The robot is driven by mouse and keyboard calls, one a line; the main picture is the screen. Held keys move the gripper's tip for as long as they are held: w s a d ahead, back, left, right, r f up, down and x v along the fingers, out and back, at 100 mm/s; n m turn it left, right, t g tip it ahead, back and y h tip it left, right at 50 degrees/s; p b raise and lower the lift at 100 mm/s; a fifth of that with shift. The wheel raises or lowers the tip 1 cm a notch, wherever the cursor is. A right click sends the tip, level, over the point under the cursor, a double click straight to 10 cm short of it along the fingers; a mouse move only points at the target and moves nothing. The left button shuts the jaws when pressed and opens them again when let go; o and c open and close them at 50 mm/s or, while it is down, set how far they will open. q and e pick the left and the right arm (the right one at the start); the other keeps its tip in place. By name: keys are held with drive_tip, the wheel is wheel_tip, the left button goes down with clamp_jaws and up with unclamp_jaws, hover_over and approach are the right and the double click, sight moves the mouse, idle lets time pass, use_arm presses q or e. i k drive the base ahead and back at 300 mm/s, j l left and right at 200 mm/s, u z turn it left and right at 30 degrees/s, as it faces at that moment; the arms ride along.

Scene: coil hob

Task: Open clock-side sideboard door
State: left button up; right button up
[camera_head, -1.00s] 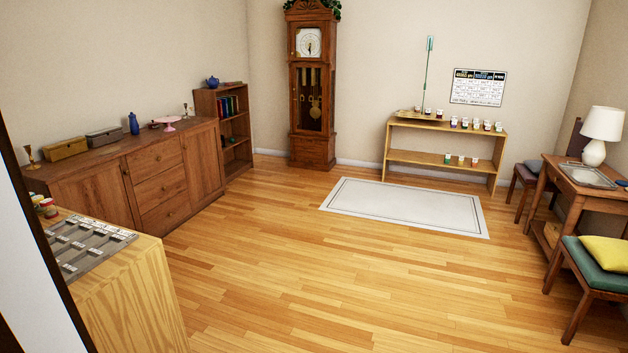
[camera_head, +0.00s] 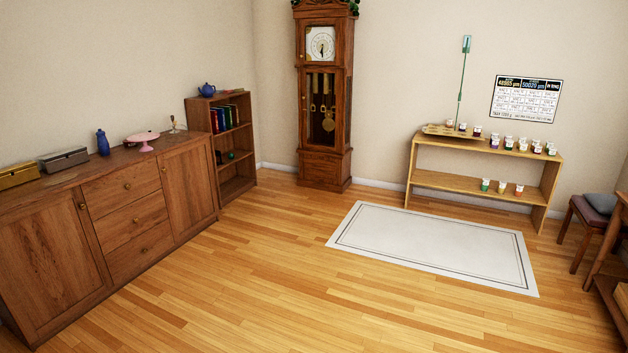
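The wooden sideboard (camera_head: 62,200) stands along the left wall. Its clock-side door (camera_head: 188,187) is the one at the far right end, nearer the tall clock (camera_head: 324,112), and it looks shut. A small knob (camera_head: 164,169) shows near that door's left edge. Three drawers (camera_head: 131,223) sit in the middle, with round knobs. The other door (camera_head: 47,262) at the near left end also looks shut, with a knob (camera_head: 82,206) at its upper right. Neither of my grippers is in view.
A small bookshelf (camera_head: 237,186) stands just past the sideboard. A white rug (camera_head: 432,248) lies before a low shelf (camera_head: 488,183) with several small jars. A chair (camera_head: 590,222) and table stand at right. The wooden floor (camera_head: 270,290) before the sideboard is clear.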

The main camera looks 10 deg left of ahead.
sight(186, 171)
drive_tip(key=i+j+u, duration=0.35)
drive_tip(key=i, duration=0.3)
drive_tip(key=i+u, duration=0.35)
drive_tip(key=i, duration=0.3)
drive_tip(key=i+l+u, duration=0.2)
drive_tip(key=i+u, duration=0.15)
drive_tip(key=i, duration=0.3)
drive_tip(key=i+l+u, duration=0.3)
drive_tip(key=i, duration=0.35)
